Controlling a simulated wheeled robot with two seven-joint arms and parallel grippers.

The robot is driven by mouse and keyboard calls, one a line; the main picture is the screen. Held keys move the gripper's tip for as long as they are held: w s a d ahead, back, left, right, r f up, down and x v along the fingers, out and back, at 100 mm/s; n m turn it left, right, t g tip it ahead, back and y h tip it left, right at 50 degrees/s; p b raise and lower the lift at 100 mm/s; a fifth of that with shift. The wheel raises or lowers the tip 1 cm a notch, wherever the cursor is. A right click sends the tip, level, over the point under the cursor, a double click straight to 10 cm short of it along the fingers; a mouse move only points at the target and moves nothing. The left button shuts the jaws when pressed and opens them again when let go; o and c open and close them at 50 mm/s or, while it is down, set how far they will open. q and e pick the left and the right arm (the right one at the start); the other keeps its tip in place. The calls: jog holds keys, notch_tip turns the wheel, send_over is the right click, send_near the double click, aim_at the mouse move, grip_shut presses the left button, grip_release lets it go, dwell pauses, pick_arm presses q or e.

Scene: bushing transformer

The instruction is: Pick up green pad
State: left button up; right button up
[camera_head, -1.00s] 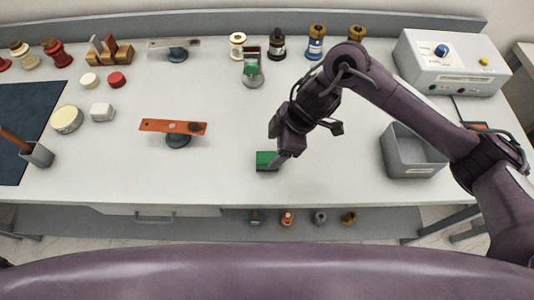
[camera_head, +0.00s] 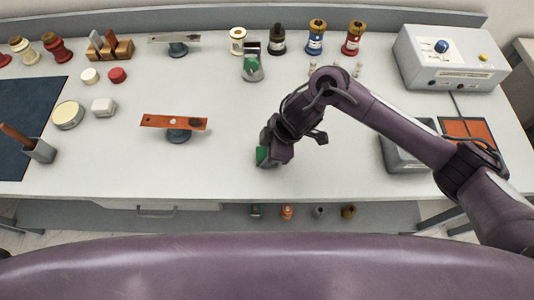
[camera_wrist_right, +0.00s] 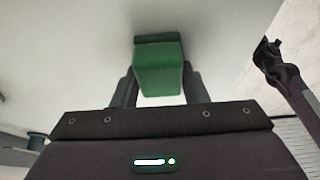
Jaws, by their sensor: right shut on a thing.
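The green pad (camera_head: 262,154) is near the front edge of the white table, partly hidden by my right gripper in the head view. My right gripper (camera_head: 268,156) reaches down to it from above. In the right wrist view, the green pad (camera_wrist_right: 158,68) is a green block with a darker strip along its far end. The two fingers of the right gripper (camera_wrist_right: 158,88) are on either side of it, shut on it. Whether the pad touches the table is hard to tell. My left gripper is not in view.
A grey bin (camera_head: 400,150) stands to the right, partly behind my right arm. An orange bar on a stand (camera_head: 172,122) is left of the pad. A small stand with a green part (camera_head: 252,68) and several coloured bushings line the back. The table around the pad is clear.

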jog(key=shift+c, duration=0.7)
jog(key=shift+r, duration=0.1)
jog(key=shift+r, duration=0.15)
notch_tip(320, 180, up, 20)
jog(key=shift+f+p, duration=0.25)
jog(key=shift+p, duration=0.1)
